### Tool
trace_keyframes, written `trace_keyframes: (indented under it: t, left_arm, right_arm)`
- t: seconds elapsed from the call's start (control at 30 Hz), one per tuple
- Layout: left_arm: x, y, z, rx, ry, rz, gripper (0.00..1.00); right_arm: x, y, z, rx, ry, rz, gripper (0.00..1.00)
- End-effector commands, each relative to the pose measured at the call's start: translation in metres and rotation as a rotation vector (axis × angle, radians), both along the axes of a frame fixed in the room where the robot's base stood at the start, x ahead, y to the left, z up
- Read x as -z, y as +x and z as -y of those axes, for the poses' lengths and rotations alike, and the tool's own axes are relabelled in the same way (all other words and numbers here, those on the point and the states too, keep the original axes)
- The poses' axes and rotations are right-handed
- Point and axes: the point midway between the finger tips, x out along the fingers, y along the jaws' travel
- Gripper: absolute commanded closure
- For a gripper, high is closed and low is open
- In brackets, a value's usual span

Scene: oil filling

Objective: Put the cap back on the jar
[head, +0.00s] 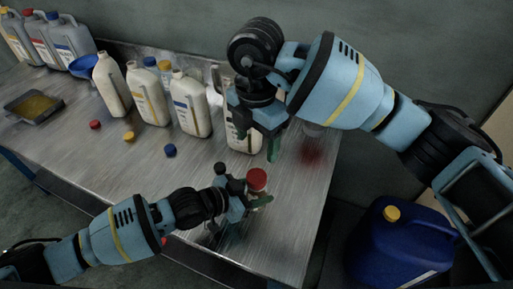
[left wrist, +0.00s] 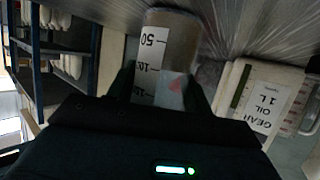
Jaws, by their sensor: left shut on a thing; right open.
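My left gripper (head: 250,203) is shut on a clear measuring jar near the table's front edge. The jar (left wrist: 168,45) shows in the left wrist view between the fingers, with a white scale and a small red patch. In the head view a round red top (head: 257,180), which looks like the cap, sits at the jar's upper end; I cannot tell whether it is seated. My right gripper (head: 262,138) is open and appears empty, behind and above the red top, apart from it. Much of the jar is hidden by the left gripper.
Several pale oil bottles (head: 150,96) stand along the back of the table. Small red (head: 95,124), yellow (head: 129,136) and blue caps (head: 170,150) lie in front. A red stain (head: 312,155) is at right. A blue canister (head: 400,245) stands beside the table. The front left is clear.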

Motion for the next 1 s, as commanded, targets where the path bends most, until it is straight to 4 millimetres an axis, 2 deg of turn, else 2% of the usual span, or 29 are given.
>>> trace_keyframes:
  t: [0.3,0.33,0.5,0.83,1.0]
  left_arm:
    - [0.000,0.000,0.000,0.000,0.001,-0.001,1.00]
    - [0.000,0.000,0.000,0.000,0.001,-0.001,0.48]
    - [0.000,0.000,0.000,0.000,0.000,0.000,0.26]
    - [-0.001,-0.001,-0.002,0.000,0.000,0.000,0.24]
    - [-0.007,-0.010,-0.017,-0.001,0.001,0.000,0.24]
  right_arm:
    - [-0.002,0.000,0.000,0.000,0.000,-0.001,0.32]
    - [-0.002,0.000,0.000,0.000,0.000,-0.001,0.32]
    - [-0.002,0.000,0.000,0.000,0.000,-0.001,0.32]
    - [-0.002,0.000,0.000,0.000,0.001,-0.001,0.32]
    - [-0.003,0.000,0.000,0.000,0.000,0.001,0.32]
